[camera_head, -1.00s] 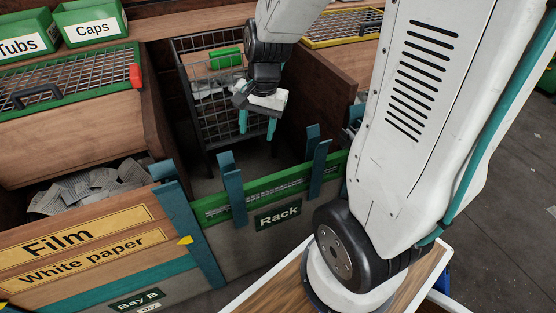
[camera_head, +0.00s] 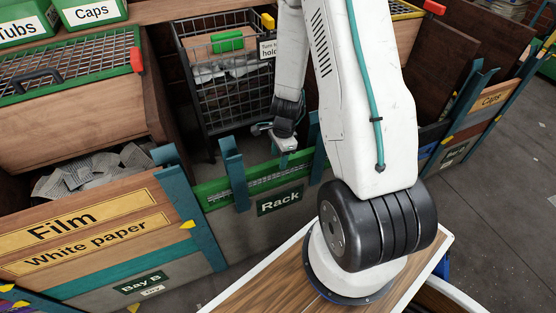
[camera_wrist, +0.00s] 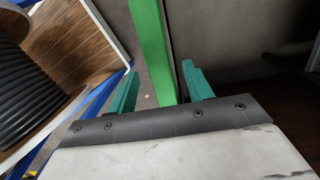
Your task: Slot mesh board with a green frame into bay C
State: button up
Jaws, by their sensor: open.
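A mesh board with a green frame (camera_head: 210,190) stands on edge in the slot behind the "Rack" label (camera_head: 279,200), between teal posts. My gripper (camera_head: 286,140) is above and behind its right part, pointing down. In the wrist view the open teal fingers (camera_wrist: 160,88) are on either side of the green frame edge (camera_wrist: 152,50), with gaps showing. Another green-framed mesh board (camera_head: 75,62) lies over the bay at left, with a dark handle and a red clip. I cannot read a bay C label; my arm hides part of the right side.
A wire cart (camera_head: 205,100) with paper and a green handle stands behind the rack. The left bay (camera_head: 90,240) is labelled Bay B, Film and White paper. Teal posts (camera_head: 235,172) rise beside the board. More wooden bays (camera_head: 425,80) stand at right; open floor (camera_head: 510,190) lies beyond them.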

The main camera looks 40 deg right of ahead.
aim_at(278, 160)
jog(key=shift+a+f, duration=0.15)
jog(key=shift+f, duration=1.45)
grip_shut()
jog(key=c, duration=0.7)
grip_release()
jog(key=shift+c, duration=0.2)
grip_shut()
jog(key=shift+w, duration=0.1)
